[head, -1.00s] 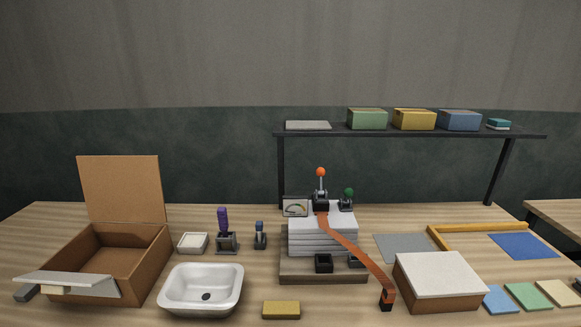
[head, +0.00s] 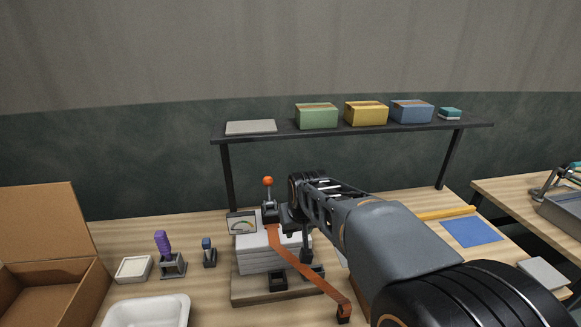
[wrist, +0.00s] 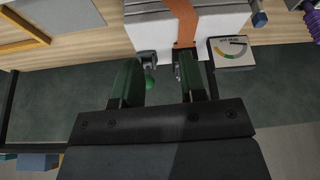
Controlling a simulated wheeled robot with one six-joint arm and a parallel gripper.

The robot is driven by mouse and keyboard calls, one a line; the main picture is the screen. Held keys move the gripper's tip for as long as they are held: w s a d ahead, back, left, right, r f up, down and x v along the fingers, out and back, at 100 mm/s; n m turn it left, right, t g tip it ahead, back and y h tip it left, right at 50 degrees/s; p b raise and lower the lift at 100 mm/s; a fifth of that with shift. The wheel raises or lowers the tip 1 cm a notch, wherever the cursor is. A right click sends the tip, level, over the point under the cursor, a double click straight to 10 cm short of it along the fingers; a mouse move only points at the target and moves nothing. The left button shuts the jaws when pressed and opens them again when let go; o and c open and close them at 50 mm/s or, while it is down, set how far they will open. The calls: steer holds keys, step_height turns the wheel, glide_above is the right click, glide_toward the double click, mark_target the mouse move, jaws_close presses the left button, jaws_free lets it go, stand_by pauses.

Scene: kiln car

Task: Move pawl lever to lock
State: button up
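A stack of pale plates (head: 262,257) with a strap carries two small levers; no label shows which is the pawl lever. The lever with the orange knob (head: 268,181) stands upright at the back of the stack, beside the gauge (head: 242,224). The lever with the green knob (wrist: 150,84) shows in the wrist view, near the inner side of the left finger; my arm hides it in the head view. My gripper (wrist: 160,68) is open, its fingers apart above the lever area. The right finger partly covers a dark lever base (wrist: 179,70) by the strap.
An orange-brown strap (head: 305,268) runs down the stack's front. A shelf (head: 350,130) with boxes stands behind. Purple-handled (head: 164,244) and blue-handled (head: 208,252) tools, a white dish (head: 133,268) and an open carton (head: 50,290) are left.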

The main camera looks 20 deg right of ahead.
steer(key=w+d+r+p, duration=0.4)
steer(key=w+d+p, duration=0.15)
steer(key=w, duration=0.55)
steer(key=shift+m+h, duration=0.3)
steer(key=shift+m, duration=0.2)
steer(key=shift+w+d+b+x, duration=0.15)
steer(key=shift+b+x, duration=0.55)
steer(key=shift+x, duration=0.75)
steer(key=shift+w+d+b+x, duration=0.1)
steer(key=shift+d+b+x, duration=0.15)
steer(key=shift+b+x, duration=0.85)
steer(key=shift+w+d+b+x, duration=0.1)
steer(key=shift+d+b+x, duration=0.15)
steer(key=shift+x, duration=1.6)
steer(key=shift+r, duration=0.15)
steer(key=shift+c, duration=0.4)
